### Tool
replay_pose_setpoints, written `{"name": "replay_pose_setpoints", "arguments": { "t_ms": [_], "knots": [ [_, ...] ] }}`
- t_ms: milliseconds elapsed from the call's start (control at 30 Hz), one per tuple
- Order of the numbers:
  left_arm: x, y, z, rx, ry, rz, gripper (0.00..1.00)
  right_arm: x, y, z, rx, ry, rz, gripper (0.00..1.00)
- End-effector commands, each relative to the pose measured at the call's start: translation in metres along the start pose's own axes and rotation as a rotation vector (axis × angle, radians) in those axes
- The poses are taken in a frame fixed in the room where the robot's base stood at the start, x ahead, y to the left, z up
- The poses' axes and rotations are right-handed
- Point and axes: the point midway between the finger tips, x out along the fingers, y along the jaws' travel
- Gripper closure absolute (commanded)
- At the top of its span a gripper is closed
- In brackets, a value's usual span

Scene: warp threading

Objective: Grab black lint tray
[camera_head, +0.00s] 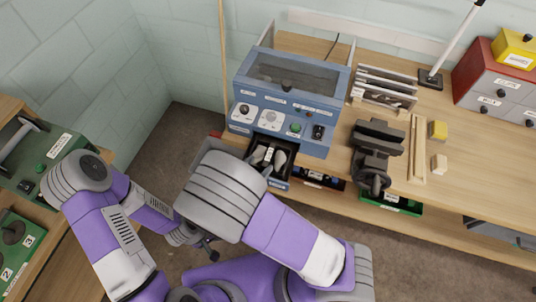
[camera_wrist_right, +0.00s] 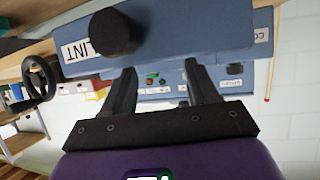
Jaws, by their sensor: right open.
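The lint tray is a pulled-out drawer under the blue machine (camera_head: 289,90). Its blue front, with a black knob and a LINT label, fills the top of the right wrist view (camera_wrist_right: 180,32). In the head view my right wrist hides much of this area.
A wooden bench (camera_head: 480,185) carries a dark clamp-like device (camera_head: 375,155), a slotted rack (camera_head: 383,88), yellow blocks and a red-and-grey drawer cabinet (camera_head: 490,82). A green machine (camera_head: 38,150) stands at left.

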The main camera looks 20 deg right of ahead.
Motion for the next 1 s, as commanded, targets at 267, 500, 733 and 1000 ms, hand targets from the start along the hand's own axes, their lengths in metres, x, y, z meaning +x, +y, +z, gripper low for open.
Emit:
{"name": "replay_pose_setpoints", "arguments": {
  "t_ms": [267, 500, 733, 1000],
  "knots": [
    [0.012, -0.004, 0.000, 0.000, 0.000, 0.000, 1.00, 0.041, 0.001, -0.003, 0.001, 0.001, 0.003, 0.41],
    [0.014, -0.005, -0.001, 0.000, 0.000, 0.000, 1.00, 0.053, 0.001, -0.004, 0.000, -0.001, 0.000, 0.41],
    [0.013, -0.005, -0.001, 0.000, 0.000, 0.000, 1.00, 0.052, 0.001, -0.004, 0.000, -0.001, 0.000, 0.55],
    [0.013, -0.005, -0.001, 0.000, 0.000, 0.000, 1.00, 0.052, 0.001, -0.004, 0.000, -0.001, 0.000, 0.96]
  ]
}}
